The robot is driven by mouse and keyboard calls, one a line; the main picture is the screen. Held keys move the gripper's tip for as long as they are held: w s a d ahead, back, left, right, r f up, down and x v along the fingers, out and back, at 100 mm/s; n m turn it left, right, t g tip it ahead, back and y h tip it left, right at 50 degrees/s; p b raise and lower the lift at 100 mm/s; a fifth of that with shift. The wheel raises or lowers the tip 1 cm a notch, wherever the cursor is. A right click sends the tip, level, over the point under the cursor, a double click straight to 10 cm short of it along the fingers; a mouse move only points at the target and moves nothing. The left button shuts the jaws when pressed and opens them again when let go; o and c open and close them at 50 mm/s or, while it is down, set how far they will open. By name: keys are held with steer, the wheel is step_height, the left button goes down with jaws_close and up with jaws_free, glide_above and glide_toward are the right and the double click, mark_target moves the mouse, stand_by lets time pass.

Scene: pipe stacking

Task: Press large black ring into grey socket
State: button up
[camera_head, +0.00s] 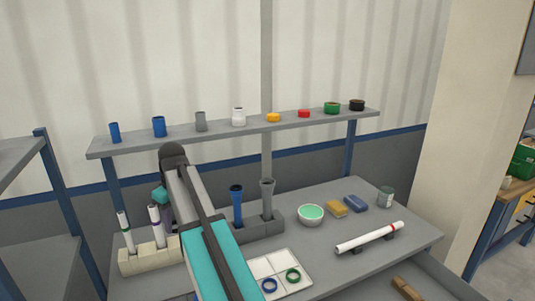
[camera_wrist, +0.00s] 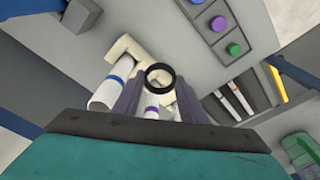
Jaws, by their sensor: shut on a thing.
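In the wrist view, my gripper (camera_wrist: 160,92) is shut on a black ring (camera_wrist: 160,67), which sits at the fingertips with its round opening facing the camera. The grey socket (camera_head: 267,187) looks to be the tall grey tube with a flared top, upright in a dark grey block right of my arm. A blue tube (camera_head: 237,194) stands beside it in the same block. The ring is not seen touching the socket.
A beige holder (camera_head: 128,262) with white banded tubes stands at left. A tray (camera_head: 282,260) with rings, a bowl (camera_head: 311,209) and a white pipe (camera_head: 369,237) lie on the bench. A shelf (camera_head: 290,123) behind holds several small parts, including a dark ring-like piece (camera_head: 357,107).

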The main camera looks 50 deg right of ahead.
steer(key=s+d+r+n+p, duration=0.1)
steer(key=d+r, duration=0.3)
steer(key=d, duration=0.8)
steer(key=s+d+r+n+p, duration=0.1)
steer(key=s+d+r+n, duration=0.2)
steer(key=d, duration=1)
steer(key=s+d+r+n, duration=0.1)
steer(key=d+r, duration=0.5)
steer(key=d, duration=0.7)
steer(key=shift+s+n+g+y+p, duration=0.3)
steer(key=shift+s+n+y+p, duration=0.1)
steer(key=shift+n, duration=0.2)
steer(key=shift+f, duration=0.1)
steer(key=shift+f+b, duration=1.25)
steer(key=shift+f, duration=2.2)
steer(key=shift+f+p, duration=0.25)
steer(key=shift+p, duration=0.1)
